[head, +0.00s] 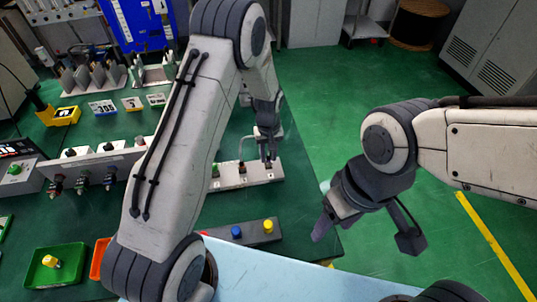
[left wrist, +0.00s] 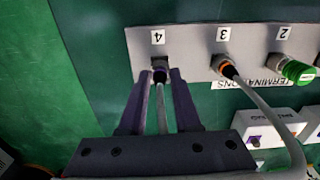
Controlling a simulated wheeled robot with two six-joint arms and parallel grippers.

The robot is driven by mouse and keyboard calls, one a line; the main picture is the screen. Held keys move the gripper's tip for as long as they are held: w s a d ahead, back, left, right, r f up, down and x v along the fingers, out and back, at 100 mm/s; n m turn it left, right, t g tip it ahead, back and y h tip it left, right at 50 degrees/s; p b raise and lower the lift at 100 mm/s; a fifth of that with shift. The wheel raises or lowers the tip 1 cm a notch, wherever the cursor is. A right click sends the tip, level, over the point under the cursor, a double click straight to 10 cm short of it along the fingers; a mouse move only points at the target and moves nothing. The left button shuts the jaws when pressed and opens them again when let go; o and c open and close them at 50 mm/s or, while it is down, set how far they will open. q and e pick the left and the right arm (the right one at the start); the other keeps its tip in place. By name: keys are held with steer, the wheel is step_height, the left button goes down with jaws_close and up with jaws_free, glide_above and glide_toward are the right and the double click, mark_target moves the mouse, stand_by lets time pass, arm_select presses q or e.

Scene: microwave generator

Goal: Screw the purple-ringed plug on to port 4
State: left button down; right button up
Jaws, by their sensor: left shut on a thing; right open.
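In the left wrist view, the purple-ringed plug (left wrist: 160,76) is between the fingers of my left gripper (left wrist: 160,78), which is shut on it. Its grey cable (left wrist: 162,115) runs back between the fingers. The plug's front end is at port 4 (left wrist: 158,63) on the pale panel (left wrist: 190,42), lined up with it. I cannot tell how far the thread is engaged. In the head view my left gripper (head: 268,158) is at the right end of the panel (head: 228,182); the plug is too small to make out there. My right gripper (head: 328,218) is open and empty, away from the panel.
Port 3 (left wrist: 221,62) holds an orange-ringed plug (left wrist: 229,72) with a grey cable. Port 2 (left wrist: 282,58) carries a green cap (left wrist: 297,71). White boxes (left wrist: 268,128) lie nearby. A grey block with blue and yellow knobs (head: 250,234) and a green tray (head: 57,266) stand nearer me.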

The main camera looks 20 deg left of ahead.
mark_target(268, 155)
arm_select(q)
steer(key=shift+f+b, duration=0.4)
steer(key=shift+f, duration=0.2)
steer(key=c, duration=0.5)
jaws_free()
steer(key=shift+c, duration=0.2)
step_height(268, 155, up, 11)
steer(key=shift+f+b, duration=0.2)
steer(key=shift+b, duration=0.5)
